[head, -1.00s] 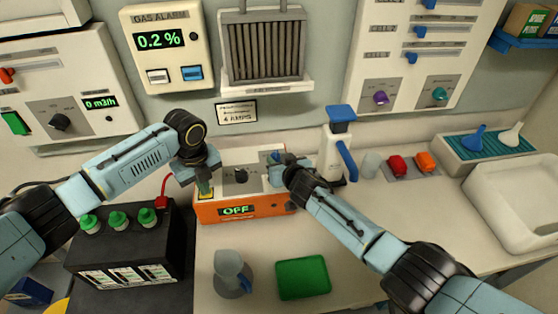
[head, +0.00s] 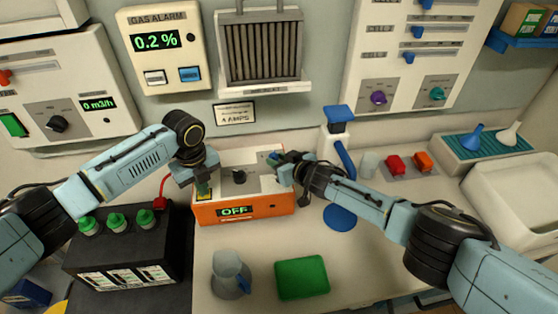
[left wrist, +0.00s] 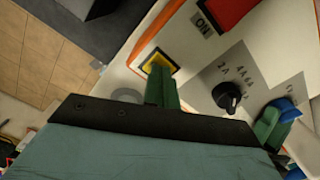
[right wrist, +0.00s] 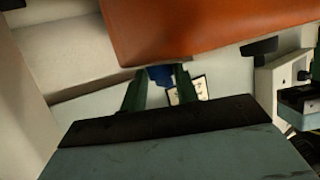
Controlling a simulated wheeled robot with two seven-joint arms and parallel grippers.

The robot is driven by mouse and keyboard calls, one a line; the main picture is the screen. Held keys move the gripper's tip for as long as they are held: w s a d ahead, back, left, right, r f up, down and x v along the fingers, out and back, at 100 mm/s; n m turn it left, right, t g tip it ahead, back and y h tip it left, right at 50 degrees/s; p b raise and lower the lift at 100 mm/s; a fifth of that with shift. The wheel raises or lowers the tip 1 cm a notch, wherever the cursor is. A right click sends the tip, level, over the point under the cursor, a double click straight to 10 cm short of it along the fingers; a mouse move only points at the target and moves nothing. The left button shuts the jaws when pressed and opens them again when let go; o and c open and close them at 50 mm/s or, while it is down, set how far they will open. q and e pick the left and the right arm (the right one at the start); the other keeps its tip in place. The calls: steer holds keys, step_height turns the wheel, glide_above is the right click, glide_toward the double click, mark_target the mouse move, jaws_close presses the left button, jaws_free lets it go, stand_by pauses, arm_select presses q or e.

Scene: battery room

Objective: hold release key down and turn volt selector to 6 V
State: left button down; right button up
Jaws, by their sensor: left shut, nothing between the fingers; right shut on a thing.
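The orange charger (head: 245,208) has a display reading OFF. The yellow-edged release key (left wrist: 160,63) is on its top left. My left gripper (head: 203,189) is shut and empty, with its green fingertips (left wrist: 160,88) over the key, seeming to press on it; they hide part of it. The blue knob, seemingly the volt selector (right wrist: 160,75), is at the charger's right end. My right gripper (head: 274,161) is shut on it, one green finger on each side. Its setting cannot be read. A black amp dial (left wrist: 228,96) sits between the two grippers.
A battery with green caps (head: 117,222) stands left of the charger. A grey jug (head: 228,272) and a green block (head: 302,277) are in front. A white dispenser with a blue top (head: 339,115) stands behind my right arm.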

steer(key=shift+s+a+f+n+g+y, duration=0.15)
steer(key=shift+f+n+g+y, duration=0.05)
steer(key=shift+n+g+y, duration=0.35)
steer(key=shift+n+g, duration=0.25)
steer(key=o, duration=0.9)
steer(key=shift+r, duration=0.1)
steer(key=shift+o, duration=0.4)
steer(key=shift+d, duration=0.2)
steer(key=shift+w+r, duration=0.1)
steer(key=shift+w, duration=0.1)
steer(key=shift+d, duration=0.2)
steer(key=shift+s+d+r, duration=0.1)
steer(key=shift+s+d, duration=0.15)
steer(key=shift+d, duration=0.05)
steer(key=v, duration=0.6)
steer(key=shift+s, duration=0.25)
